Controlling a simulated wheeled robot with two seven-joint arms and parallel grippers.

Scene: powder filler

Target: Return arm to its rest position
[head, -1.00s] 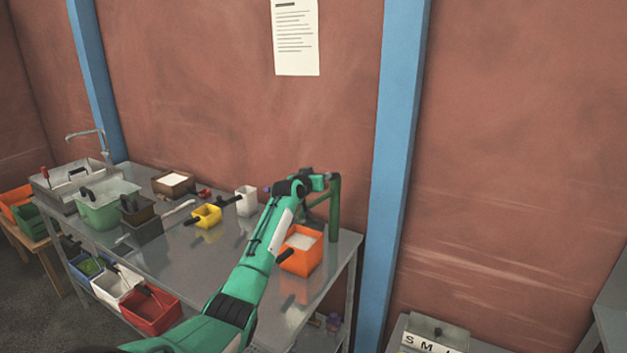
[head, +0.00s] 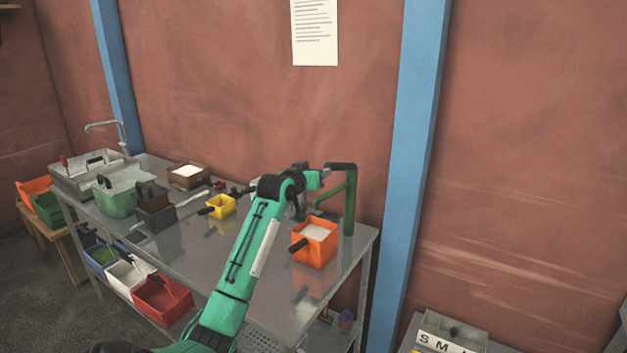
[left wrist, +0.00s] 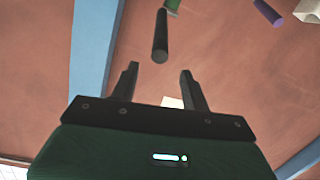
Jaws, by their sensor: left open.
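My left arm (head: 247,260) reaches up over the metal table in the head view, with its wrist bent near the green stand (head: 349,205). A dark handle (head: 342,166) sticks out from the stand's top. In the left wrist view my left gripper (left wrist: 159,76) is open with nothing between its fingers. The dark handle (left wrist: 160,36) shows beyond the fingertips, apart from them. The fingers are hard to make out in the head view. My right gripper is not in view.
An orange bin (head: 314,245) of white powder stands below the wrist. A yellow scoop (head: 221,206), green bin (head: 121,194) and brown box (head: 187,177) are further left. Red (head: 162,300) and white bins sit low at the table's front. A blue post (head: 412,150) rises to the right.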

